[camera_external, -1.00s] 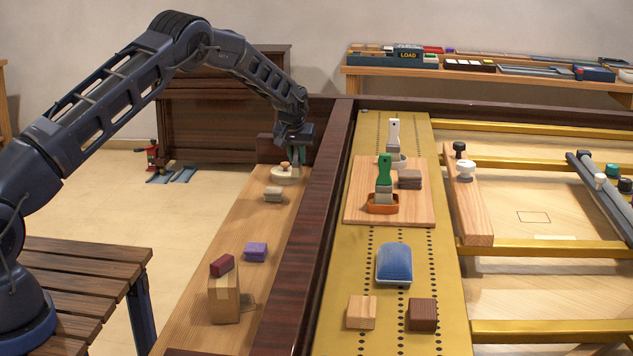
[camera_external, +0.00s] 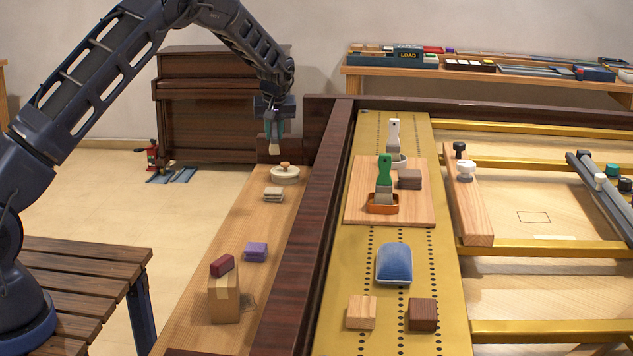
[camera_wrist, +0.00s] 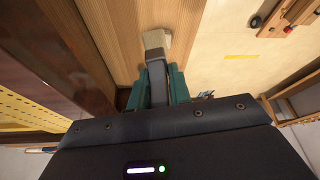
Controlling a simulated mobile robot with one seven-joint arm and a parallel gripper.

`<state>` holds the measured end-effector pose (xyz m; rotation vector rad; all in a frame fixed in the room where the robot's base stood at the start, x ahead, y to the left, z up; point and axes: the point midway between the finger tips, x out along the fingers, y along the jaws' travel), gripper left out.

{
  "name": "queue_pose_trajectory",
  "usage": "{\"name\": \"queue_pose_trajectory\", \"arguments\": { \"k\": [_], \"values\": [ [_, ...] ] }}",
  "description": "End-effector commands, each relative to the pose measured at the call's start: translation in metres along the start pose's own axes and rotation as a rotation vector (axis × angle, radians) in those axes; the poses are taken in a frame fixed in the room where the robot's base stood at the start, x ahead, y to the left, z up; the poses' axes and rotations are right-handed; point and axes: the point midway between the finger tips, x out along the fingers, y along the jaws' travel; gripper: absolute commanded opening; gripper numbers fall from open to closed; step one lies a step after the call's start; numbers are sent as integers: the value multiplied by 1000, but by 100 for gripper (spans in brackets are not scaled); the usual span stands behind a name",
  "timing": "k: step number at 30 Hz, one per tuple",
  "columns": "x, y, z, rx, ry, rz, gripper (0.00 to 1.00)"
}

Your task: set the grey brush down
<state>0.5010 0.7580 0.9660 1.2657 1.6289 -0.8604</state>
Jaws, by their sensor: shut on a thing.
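My gripper (camera_external: 274,132) is shut on the grey brush (camera_wrist: 157,75), which sits between its green fingers in the wrist view. In the external view the pale bristle end of the brush (camera_external: 274,147) hangs downward below the fingers, near the far end of the wooden ledge. It appears to be above the ledge, but contact cannot be told. A round cream dish with a wooden knob (camera_external: 285,174) stands just in front and to the right of it on the ledge.
The dark raised rail (camera_external: 318,230) borders the ledge on the right.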

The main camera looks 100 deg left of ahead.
Motion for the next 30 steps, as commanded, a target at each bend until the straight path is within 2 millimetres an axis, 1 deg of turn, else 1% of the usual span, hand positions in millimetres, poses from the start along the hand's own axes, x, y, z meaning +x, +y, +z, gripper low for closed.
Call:
{"name": "queue_pose_trajectory", "arguments": {
  "k": [1,3,7,10,14,27,30],
  "values": [
    [-4,-9,8,-31,0,-13,0],
    [-9,-21,15,-75,2,-27,0],
    [-12,-35,24,-127,5,-43,0],
    [-6,-40,29,-142,5,-48,0],
    [16,-41,38,-144,4,-50,0],
    [104,-39,74,-142,5,-49,0],
    [119,-39,80,-142,5,-49,0]
  ]
}}
